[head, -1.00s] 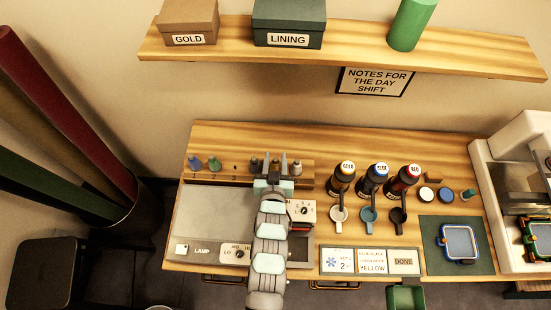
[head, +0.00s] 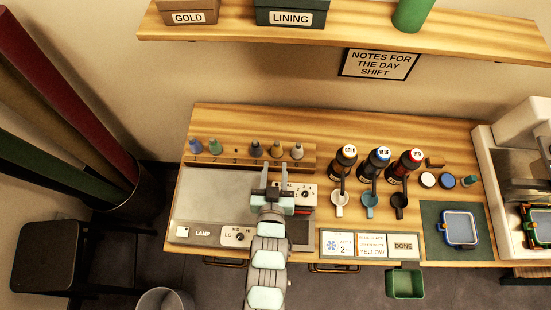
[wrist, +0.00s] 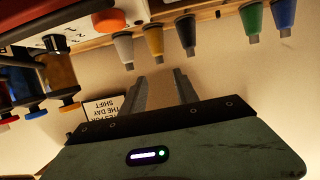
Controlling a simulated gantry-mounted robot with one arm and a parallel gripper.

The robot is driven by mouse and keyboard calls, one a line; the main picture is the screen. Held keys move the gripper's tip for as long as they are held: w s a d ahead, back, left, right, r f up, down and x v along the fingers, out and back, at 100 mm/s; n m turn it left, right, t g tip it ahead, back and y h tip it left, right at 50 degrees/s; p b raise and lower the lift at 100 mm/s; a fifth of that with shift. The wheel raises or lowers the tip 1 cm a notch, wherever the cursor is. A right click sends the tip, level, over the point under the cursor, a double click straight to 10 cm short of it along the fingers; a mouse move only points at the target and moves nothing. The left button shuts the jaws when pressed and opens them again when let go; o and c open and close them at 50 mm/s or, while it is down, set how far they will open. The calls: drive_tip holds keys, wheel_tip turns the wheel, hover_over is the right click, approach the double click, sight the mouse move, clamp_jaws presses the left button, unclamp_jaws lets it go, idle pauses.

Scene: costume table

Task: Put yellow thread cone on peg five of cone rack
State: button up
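The cone rack (head: 225,160) stands along the back left of the table. The yellow thread cone (head: 276,149) is on peg five, between a dark cone (head: 256,148) on peg four and a whitish cone (head: 297,151) on peg six. The yellow cone also shows in the wrist view (wrist: 155,39), upside down there, between the white and dark cones. Blue and green cones are on pegs one and two; peg three is bare. My gripper (head: 275,178) is open and empty, in front of the rack and apart from the yellow cone. In the wrist view nothing is between its fingers (wrist: 162,90).
A dial box (head: 307,193) stands just right of my gripper. Several dark bottles (head: 374,164) with coloured caps stand right of the rack, with cups in front. A grey panel (head: 215,195) lies left of my gripper. Cards (head: 370,245) line the table's front. A shelf hangs above.

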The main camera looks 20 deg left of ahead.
drive_tip(key=shift+s+d+r, duration=0.15)
drive_tip(key=shift+s+r, duration=0.05)
drive_tip(key=shift+s, duration=0.2)
